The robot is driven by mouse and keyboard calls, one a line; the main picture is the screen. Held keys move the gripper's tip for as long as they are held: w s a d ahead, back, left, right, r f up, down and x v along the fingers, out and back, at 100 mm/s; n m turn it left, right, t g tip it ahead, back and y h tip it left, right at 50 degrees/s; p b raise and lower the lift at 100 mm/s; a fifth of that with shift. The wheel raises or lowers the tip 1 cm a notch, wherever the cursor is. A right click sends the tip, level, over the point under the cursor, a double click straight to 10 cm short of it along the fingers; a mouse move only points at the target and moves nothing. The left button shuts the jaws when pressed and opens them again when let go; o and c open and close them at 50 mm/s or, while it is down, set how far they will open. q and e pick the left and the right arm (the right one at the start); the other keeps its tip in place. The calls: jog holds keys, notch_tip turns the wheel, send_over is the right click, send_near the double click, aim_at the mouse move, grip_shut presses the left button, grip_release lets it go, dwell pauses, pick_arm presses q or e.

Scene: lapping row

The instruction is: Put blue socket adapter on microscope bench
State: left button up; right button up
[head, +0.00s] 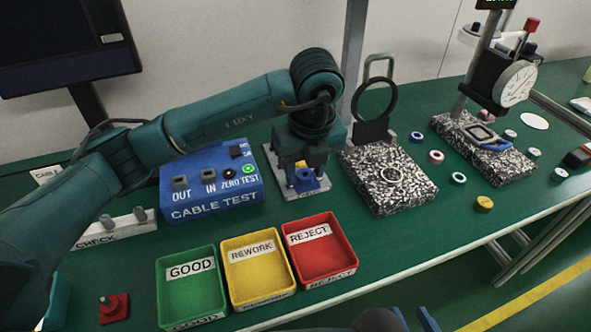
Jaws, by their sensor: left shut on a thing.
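My left gripper (306,176) points down at the middle of the green bench, just right of the blue cable test box. It is shut on a small blue part (306,175), which looks like the blue socket adapter and is partly hidden by the fingers. A yellow patch shows between the fingers. The part is just above or on a pale labelled plate (312,192); I cannot tell if it touches. Dark blue prongs at the bottom edge (414,319) may be my right gripper, mostly cut off. I see no microscope and cannot identify a microscope bench.
The cable test box (213,210) stands left of the gripper. Green (193,313), yellow (262,297) and red (325,276) trays lie in front. A speckled block (412,200) with a ring stand and a dial gauge (516,84) stand right. Several small rings lie between.

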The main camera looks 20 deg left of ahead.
aim_at(305, 184)
pick_arm(q)
jog(key=f, duration=0.4)
jog(key=shift+s+f, duration=0.25)
jog(key=shift+f, duration=0.15)
jog(key=shift+w+f, duration=0.1)
jog(key=shift+f, duration=2.15)
pick_arm(e)
jog(key=shift+s, duration=0.1)
pick_arm(q)
jog(key=shift+f, duration=0.15)
jog(key=o, duration=1)
pick_arm(e)
jog(key=shift+d+r, duration=0.1)
jog(key=shift+r, duration=0.15)
pick_arm(q)
jog(key=r, duration=0.4)
jog(key=s+r, duration=0.1)
jog(key=r, duration=0.3)
jog(key=d+r, duration=0.1)
jog(key=r, duration=0.3)
jog(key=shift+s+r, duration=0.1)
jog(key=shift+s, duration=0.15)
pick_arm(e)
jog(key=shift+a+f, duration=0.2)
